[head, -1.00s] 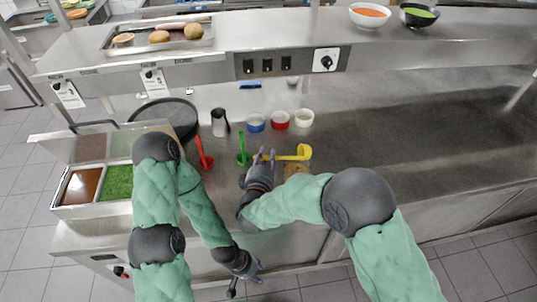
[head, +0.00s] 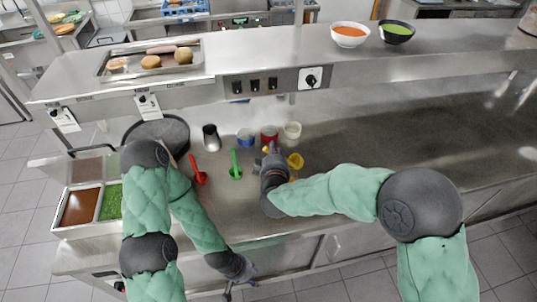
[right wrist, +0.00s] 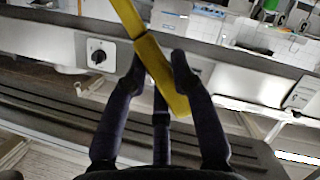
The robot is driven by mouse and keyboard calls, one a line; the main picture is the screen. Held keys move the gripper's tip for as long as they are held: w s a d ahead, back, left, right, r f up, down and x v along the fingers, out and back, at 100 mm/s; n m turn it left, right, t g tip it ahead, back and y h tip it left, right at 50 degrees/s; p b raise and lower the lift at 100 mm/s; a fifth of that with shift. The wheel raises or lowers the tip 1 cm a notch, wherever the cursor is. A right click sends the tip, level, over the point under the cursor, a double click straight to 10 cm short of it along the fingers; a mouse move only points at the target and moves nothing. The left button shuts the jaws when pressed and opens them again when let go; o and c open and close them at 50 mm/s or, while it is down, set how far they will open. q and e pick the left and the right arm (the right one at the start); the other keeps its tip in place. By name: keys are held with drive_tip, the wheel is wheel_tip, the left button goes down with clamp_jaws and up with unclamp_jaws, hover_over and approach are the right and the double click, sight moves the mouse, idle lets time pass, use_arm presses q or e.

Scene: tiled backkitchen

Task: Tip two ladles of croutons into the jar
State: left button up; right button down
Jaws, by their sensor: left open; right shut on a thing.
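My right gripper (head: 268,153) is shut on the yellow ladle (head: 295,160) above the counter's middle. In the right wrist view the yellow handle (right wrist: 168,78) crosses slantwise between the fingers. The ladle's bowl is small in the head view; I cannot tell whether it holds croutons. Croutons cannot be made out. My left gripper (head: 238,286) is open and empty, low in front of the counter edge.
A red ladle (head: 197,171) and a green ladle (head: 234,167) stand left of my right gripper. A sauce container (head: 60,228) is at left. A shelf (head: 430,61) overhangs the back. The counter's right is clear.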

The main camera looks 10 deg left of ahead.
drive_tip(key=shift+w+d+r+m, duration=0.1)
drive_tip(key=shift+d+r+m, duration=0.2)
drive_tip(key=shift+r, duration=0.15)
drive_tip(key=shift+w+d+r+m, duration=0.1)
drive_tip(key=shift+d+r+m, duration=0.15)
drive_tip(key=shift+r, duration=0.2)
drive_tip(key=shift+w+d+r+m+y, duration=0.3)
drive_tip(key=shift+d+r+m, duration=0.1)
drive_tip(key=shift+d, duration=0.3)
drive_tip(key=w+d+r+m+g+y+b, duration=0.1)
drive_tip(key=w+d+r+m+y+b, duration=0.1)
drive_tip(key=d+r+m+b, duration=0.2)
drive_tip(key=d+b, duration=0.3)
drive_tip(key=shift+w+d+r+g+y+b, duration=0.15)
drive_tip(key=shift+w+r+g+y+b, duration=0.15)
drive_tip(key=shift+w+r+g, duration=0.1)
drive_tip(key=shift+f, duration=0.1)
